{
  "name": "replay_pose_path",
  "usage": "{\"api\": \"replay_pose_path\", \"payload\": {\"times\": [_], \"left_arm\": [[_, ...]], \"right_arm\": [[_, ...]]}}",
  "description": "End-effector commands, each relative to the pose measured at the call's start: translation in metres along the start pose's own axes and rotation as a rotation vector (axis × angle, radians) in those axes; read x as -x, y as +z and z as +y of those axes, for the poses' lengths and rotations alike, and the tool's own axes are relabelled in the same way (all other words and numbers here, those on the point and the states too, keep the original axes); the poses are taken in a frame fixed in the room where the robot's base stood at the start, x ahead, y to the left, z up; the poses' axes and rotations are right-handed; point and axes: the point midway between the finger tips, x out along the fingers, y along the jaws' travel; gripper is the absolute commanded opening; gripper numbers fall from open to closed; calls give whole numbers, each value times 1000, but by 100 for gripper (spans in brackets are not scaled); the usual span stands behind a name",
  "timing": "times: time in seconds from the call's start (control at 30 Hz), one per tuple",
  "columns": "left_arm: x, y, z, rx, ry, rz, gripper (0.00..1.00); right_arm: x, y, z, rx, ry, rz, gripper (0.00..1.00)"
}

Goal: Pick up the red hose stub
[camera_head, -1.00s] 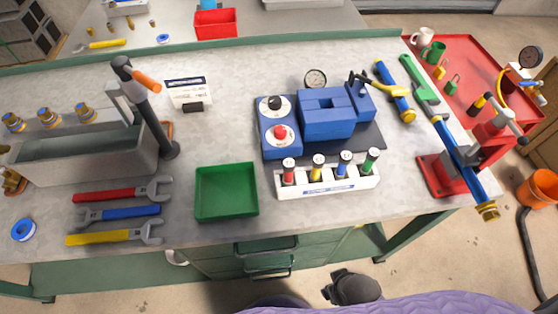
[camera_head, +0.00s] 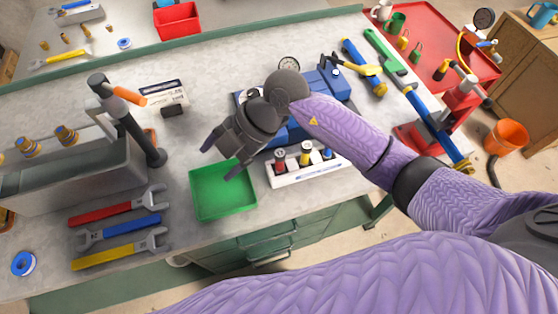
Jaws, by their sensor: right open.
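The red hose stub (camera_head: 280,159) stands upright at the left end of a white rack (camera_head: 300,176). A yellow stub (camera_head: 306,154) and a blue stub (camera_head: 328,153) stand to its right in the same rack. The green stub is hidden behind my right arm. My right gripper (camera_head: 219,160) is open and empty. In the picture its fingertips lie over the back edge of the green tray, left of the red stub and apart from it. My left gripper is not in view.
The green tray (camera_head: 222,205) is empty, left of the rack. A blue machine (camera_head: 327,84) stands behind the rack, partly covered by my arm. Wrenches (camera_head: 120,232) lie at the left front. A hammer-like tool (camera_head: 128,115) stands beside a grey trough (camera_head: 75,180).

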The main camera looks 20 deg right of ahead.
Motion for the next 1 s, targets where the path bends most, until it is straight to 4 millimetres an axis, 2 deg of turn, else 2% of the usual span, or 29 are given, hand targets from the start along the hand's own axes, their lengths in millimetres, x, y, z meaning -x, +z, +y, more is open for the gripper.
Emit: {"api": "replay_pose_path", "payload": {"times": [0.03,0.1,0.2,0.23,0.7,1.0], "left_arm": [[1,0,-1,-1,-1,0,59],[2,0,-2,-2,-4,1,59],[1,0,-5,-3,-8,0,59],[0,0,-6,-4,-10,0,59],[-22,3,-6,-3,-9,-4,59],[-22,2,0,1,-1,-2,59]], "right_arm": [[14,31,-10,-54,-127,-188,78],[38,65,-22,-156,-252,-424,78],[63,89,-32,-258,-326,-623,78],[65,94,-34,-274,-335,-650,78],[0,143,-67,-286,-344,-665,78],[-6,147,-69,-283,-340,-664,78]]}}
